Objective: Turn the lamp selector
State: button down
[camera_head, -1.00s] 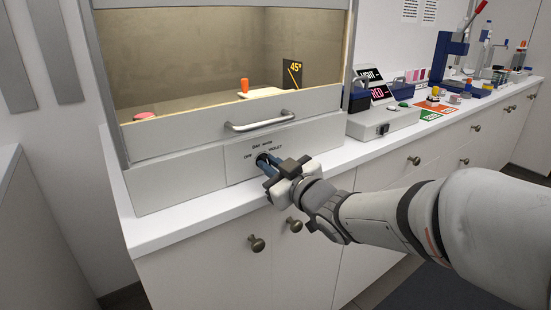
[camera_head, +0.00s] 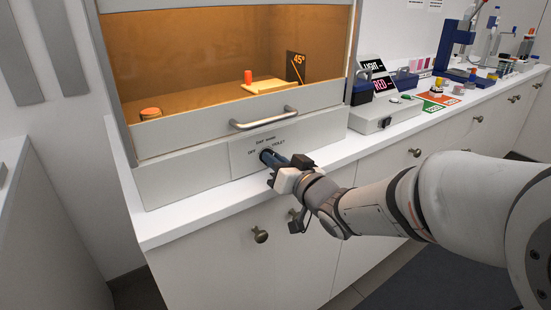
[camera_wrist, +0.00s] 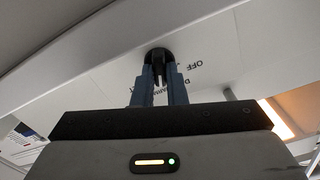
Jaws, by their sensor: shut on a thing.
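The lamp selector (camera_wrist: 157,55) is a dark round knob on the front panel (camera_head: 238,158) of a grey cabinet. Lettering around it includes OFF and VIOLET; the top label is too small to read surely. My gripper (camera_head: 272,158) reaches it from the front right, its blue fingers closed on the knob, which they largely hide in the head view. In the wrist view my gripper (camera_wrist: 158,75) has its two fingers on either side of the knob's grip. The cabinet's chamber (camera_head: 200,60) glows orange.
Inside the chamber are an orange cylinder on a pale block (camera_head: 268,86), a round jar (camera_head: 150,113) and a dark 45° sign (camera_head: 295,67). A horizontal handle (camera_head: 264,119) sits just above the knob. A grey switch box (camera_head: 385,113) stands right on the white counter.

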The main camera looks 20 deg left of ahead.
jog(key=shift+f, duration=0.1)
dwell(0.3)
jog(key=c, duration=1.5)
grip_release()
jog(key=shift+o, duration=0.2)
jog(key=p+v, duration=0.1)
jog(key=v, duration=0.6)
jog(key=shift+s+d, duration=0.25)
jog(key=shift+d, duration=0.05)
